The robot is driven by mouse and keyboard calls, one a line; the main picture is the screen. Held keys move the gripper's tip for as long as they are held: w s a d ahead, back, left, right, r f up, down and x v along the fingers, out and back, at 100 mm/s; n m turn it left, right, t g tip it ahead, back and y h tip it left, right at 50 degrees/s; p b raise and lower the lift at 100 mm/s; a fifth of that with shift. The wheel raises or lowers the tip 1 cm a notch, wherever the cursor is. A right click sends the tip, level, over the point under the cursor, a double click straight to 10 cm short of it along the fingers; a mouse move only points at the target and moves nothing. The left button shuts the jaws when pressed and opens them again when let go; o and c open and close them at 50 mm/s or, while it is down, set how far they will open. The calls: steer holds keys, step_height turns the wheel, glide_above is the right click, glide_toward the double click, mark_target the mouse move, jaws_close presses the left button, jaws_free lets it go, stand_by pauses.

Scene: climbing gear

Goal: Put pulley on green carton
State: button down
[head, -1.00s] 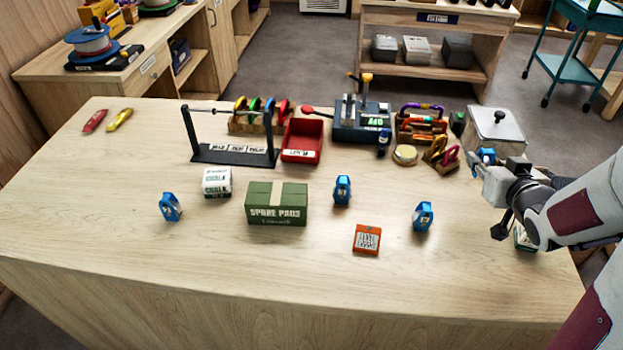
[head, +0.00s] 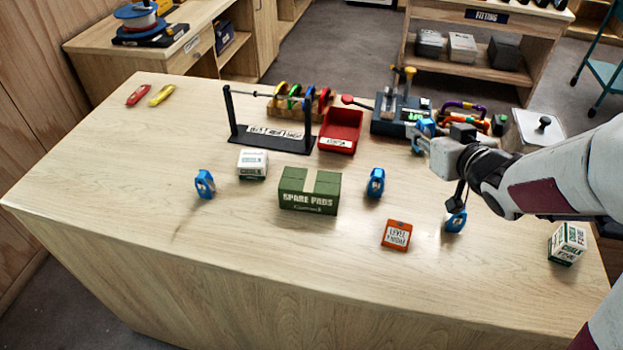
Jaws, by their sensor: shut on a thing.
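The green carton (head: 308,203), labelled SPARE PADS, sits on the middle of the table with its top bare. My gripper (head: 424,137) is shut on a blue pulley (head: 426,126) and holds it to the right of and behind the carton, apparently above the table. The wrist hides part of the grip. Other blue pulleys stand on the table: one left of the carton (head: 205,184), one just right of it (head: 376,182), and one below my arm (head: 455,222).
A white box (head: 252,165) stands behind-left of the carton. An orange box (head: 397,235) lies front right. A black rack (head: 268,138), red bin (head: 341,130) and dark device (head: 392,118) line the back. Another white box (head: 567,243) is at right. The front left table is clear.

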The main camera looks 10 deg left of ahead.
steer(key=s+a+r+n+g+y, duration=0.1)
steer(key=s+a, duration=0.3)
steer(key=a, duration=0.7)
steer(key=s+a+r+n+g+y, duration=0.1)
steer(key=s+a, duration=0.3)
steer(key=a, duration=0.6)
steer(key=shift+s+a+r+n+g+y, duration=0.4)
steer(key=shift+r+n+y, duration=0.35)
steer(key=shift+n, duration=0.15)
steer(key=shift+d, duration=0.1)
glide_above(311, 180)
steer(key=shift+f, duration=3.15)
steer(key=shift+f, duration=1.85)
steer(key=shift+f, duration=0.1)
